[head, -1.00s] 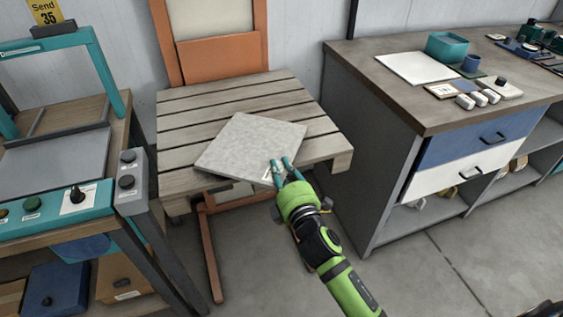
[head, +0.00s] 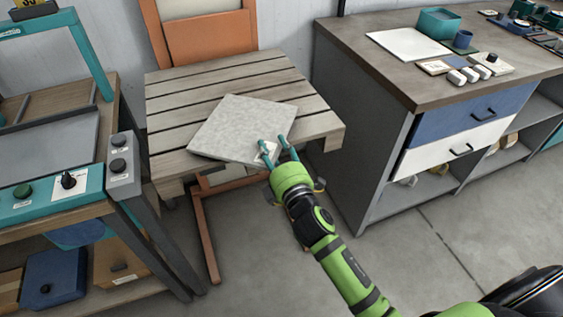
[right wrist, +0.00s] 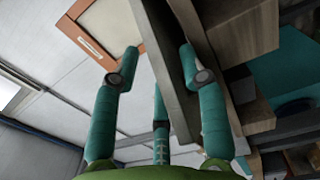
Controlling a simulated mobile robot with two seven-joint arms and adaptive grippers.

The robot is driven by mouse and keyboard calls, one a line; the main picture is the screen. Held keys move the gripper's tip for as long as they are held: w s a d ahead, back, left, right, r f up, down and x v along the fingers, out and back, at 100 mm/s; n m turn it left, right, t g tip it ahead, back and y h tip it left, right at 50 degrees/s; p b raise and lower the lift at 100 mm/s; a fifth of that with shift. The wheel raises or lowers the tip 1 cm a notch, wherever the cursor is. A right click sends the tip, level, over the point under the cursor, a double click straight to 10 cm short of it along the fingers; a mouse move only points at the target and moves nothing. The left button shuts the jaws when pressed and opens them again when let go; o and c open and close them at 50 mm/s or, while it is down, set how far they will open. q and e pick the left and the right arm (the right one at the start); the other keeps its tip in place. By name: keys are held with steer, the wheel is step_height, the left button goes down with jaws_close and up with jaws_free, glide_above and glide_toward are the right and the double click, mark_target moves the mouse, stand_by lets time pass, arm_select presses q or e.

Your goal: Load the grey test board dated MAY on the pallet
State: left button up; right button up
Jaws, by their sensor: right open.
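A square grey board (head: 240,127) lies on the slatted wooden pallet (head: 168,110), turned at an angle to the slats. A white label (head: 266,150) shows near its front right corner; its print is too small to read. My right gripper (head: 275,147) is open at the board's front right edge. In the right wrist view the board (right wrist: 163,60) appears edge-on between the spread fingers (right wrist: 155,65), with the pallet (right wrist: 205,60) beside it. I cannot tell whether the fingers touch the board. My left gripper is not in view.
The pallet rests on an orange stand (head: 205,235). A machine with a teal frame and control knobs (head: 68,180) stands close on the left. A workbench with drawers (head: 400,85) stands on the right, holding a white sheet (head: 408,44) and small items.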

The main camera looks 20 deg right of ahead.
steer(key=s+b, duration=0.1)
steer(key=s, duration=1)
steer(key=shift+s+d, duration=0.2)
steer(key=shift+s, duration=0.2)
steer(key=shift+f, duration=0.15)
